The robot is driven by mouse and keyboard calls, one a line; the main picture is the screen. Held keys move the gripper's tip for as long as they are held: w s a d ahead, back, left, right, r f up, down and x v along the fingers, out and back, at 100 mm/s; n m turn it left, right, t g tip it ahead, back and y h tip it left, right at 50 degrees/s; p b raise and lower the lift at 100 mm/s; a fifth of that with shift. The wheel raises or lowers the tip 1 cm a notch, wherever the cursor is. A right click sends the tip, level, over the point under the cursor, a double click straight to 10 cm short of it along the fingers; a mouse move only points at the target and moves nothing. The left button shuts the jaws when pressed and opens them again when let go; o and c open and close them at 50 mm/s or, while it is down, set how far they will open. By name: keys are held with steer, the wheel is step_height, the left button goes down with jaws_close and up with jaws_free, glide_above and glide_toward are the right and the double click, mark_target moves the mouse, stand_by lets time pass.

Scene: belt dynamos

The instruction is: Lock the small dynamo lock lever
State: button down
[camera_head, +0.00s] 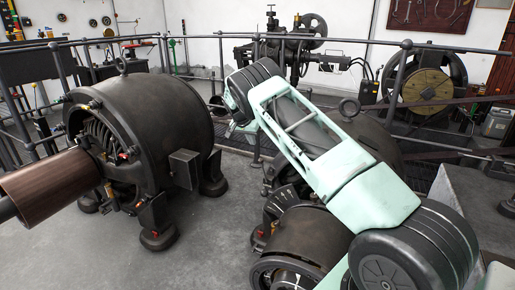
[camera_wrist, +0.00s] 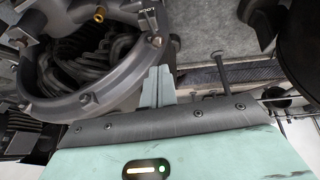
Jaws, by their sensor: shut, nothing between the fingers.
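The wrist view looks closely at a grey metal dynamo frame (camera_wrist: 85,103) with dark coils (camera_wrist: 75,60) inside its round opening. A small dark piece marked with letters like LOCK (camera_wrist: 148,17) sits at its upper right rim, probably the lock lever; its exact position is unclear. My gripper (camera_wrist: 157,75) is shut and empty, its pale green fingertips beside the rim and below the marked piece in the picture. Whether they touch the rim is unclear. In the head view, a smaller dark dynamo (camera_head: 372,138) stands partly hidden behind my arm.
A large dark dynamo (camera_head: 165,110) stands at the left, with a brown belt pulley (camera_head: 50,185) before it. A dark cylindrical machine (camera_head: 308,240) stands below my arm. Metal railings (camera_head: 190,37) run behind. Grey floor (camera_head: 215,235) is clear between the machines.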

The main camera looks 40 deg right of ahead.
steer(key=shift+w+a+r, duration=0.1)
steer(key=shift+a+r, duration=0.15)
steer(key=shift+r, duration=0.2)
steer(key=shift+w+a+r, duration=0.1)
steer(key=shift+a+r, duration=0.15)
steer(key=shift+r, duration=0.2)
steer(key=shift+a, duration=0.1)
steer(key=s+a+r+n+y, duration=0.3)
steer(key=s+a, duration=0.4)
steer(key=a, duration=0.7)
steer(key=s+a+r+n+y, duration=0.1)
steer(key=s+a+r+n, duration=0.35)
steer(key=a, duration=0.85)
steer(key=s+a+r+n+y, duration=0.2)
steer(key=s+a+n, duration=0.2)
steer(key=s+a, duration=0.8)
steer(key=s+a+n, duration=0.2)
steer(key=s+n, duration=0.1)
steer(key=s, duration=0.6)
steer(key=s+a+n+g, duration=0.1)
steer(key=s+a+n, duration=0.15)
steer(key=s, duration=0.65)
steer(key=s+a+n, duration=0.2)
steer(key=s+n, duration=0.2)
steer(key=s, duration=0.5)
step_height(320, 180, up, 18)
steer(key=p, duration=1.8)
steer(key=shift+w+a, duration=0.2)
steer(key=shift+w, duration=0.25)
